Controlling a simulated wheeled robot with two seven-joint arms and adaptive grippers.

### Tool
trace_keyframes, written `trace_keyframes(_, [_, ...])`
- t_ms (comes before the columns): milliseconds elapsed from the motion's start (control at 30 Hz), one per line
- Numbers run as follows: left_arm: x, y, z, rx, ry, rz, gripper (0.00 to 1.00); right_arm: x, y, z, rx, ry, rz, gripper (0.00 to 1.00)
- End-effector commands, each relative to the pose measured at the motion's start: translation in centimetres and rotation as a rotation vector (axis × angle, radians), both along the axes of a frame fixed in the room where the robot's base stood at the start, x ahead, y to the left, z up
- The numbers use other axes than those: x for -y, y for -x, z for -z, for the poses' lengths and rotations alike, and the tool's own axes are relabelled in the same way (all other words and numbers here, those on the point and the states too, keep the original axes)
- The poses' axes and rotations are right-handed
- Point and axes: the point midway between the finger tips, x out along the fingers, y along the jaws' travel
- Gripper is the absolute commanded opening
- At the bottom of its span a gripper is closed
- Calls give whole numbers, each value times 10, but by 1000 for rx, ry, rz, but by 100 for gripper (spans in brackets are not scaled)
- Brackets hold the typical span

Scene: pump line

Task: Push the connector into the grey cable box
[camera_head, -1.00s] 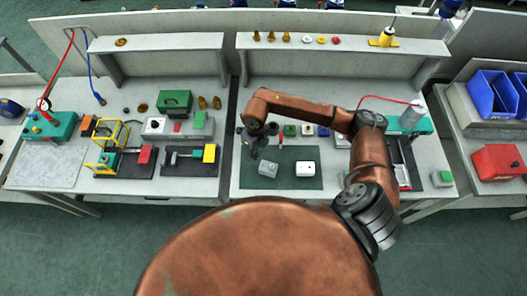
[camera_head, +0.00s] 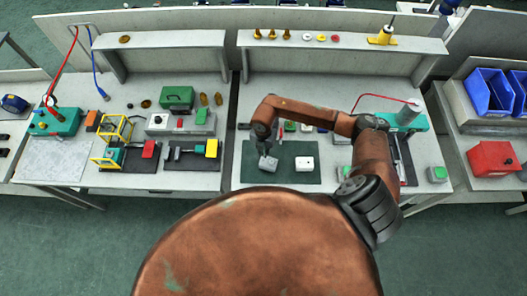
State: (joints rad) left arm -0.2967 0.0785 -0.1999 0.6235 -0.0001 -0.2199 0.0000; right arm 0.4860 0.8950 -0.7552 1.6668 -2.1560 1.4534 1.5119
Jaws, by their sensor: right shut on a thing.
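The grey cable box (camera_head: 268,164) sits on the left part of a dark green mat (camera_head: 285,179). My right gripper (camera_head: 265,151) points down just above the box's top edge. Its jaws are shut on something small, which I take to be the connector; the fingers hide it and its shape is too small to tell. Whether it touches the box or sits in it I cannot tell. My left gripper is not in view.
A white box (camera_head: 304,163) stands right of the grey box on the mat. Small coloured blocks line the back of the mat. My right arm arches over the bench's right half. A shelf (camera_head: 340,42) runs behind. The mat's front strip is clear.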

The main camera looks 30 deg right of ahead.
Motion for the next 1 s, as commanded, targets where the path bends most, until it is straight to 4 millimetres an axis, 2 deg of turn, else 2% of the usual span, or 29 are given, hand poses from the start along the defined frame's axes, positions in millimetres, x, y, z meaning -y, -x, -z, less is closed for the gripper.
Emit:
trace_keyframes(300, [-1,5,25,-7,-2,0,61,0,0,33,0,0,-2,0])
trace_keyframes(500, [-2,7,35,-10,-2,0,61,0,0,48,0,0,-2,0])
trace_keyframes(1000, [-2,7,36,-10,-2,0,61,0,0,50,0,0,-2,0])
